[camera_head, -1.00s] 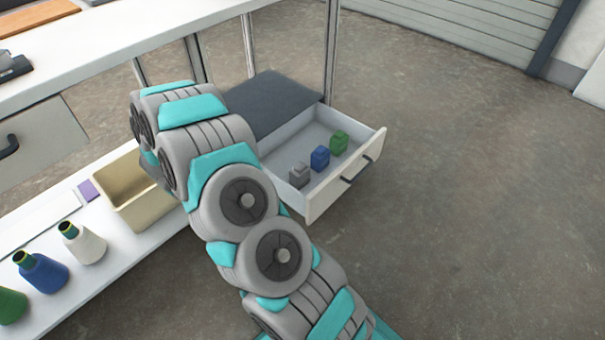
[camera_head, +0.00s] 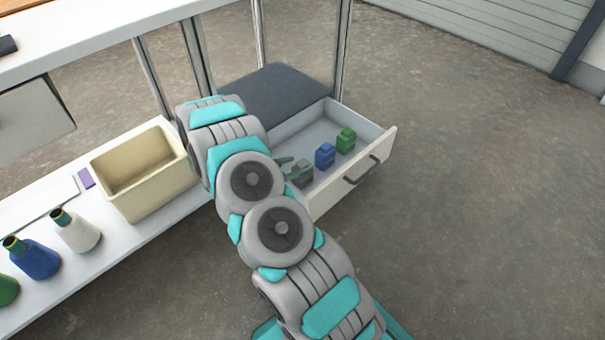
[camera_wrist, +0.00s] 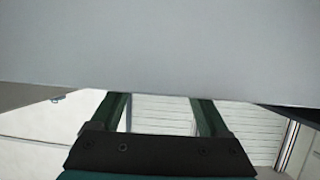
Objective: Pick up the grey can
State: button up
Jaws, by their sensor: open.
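The grey can (camera_head: 304,175) stands in the open drawer (camera_head: 385,150), at the left end of a short row, beside the blue can (camera_head: 325,155) and the green can (camera_head: 346,140). My gripper (camera_head: 293,167) is open, with its dark green fingers right at the grey can; my arm hides part of this area. I cannot tell whether the fingers touch it or straddle it. In the wrist view my gripper (camera_wrist: 160,97) has its two fingers apart, with a large plain grey surface across the top. I cannot tell what that surface is.
A beige bin (camera_head: 150,205) stands on the white lower shelf, left of my arm. The white tabletop (camera_head: 90,45) overhangs at upper left. Floor right of the drawer is clear.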

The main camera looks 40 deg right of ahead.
jog(key=shift+x, duration=1.25)
grip_shut()
dwell(0.5)
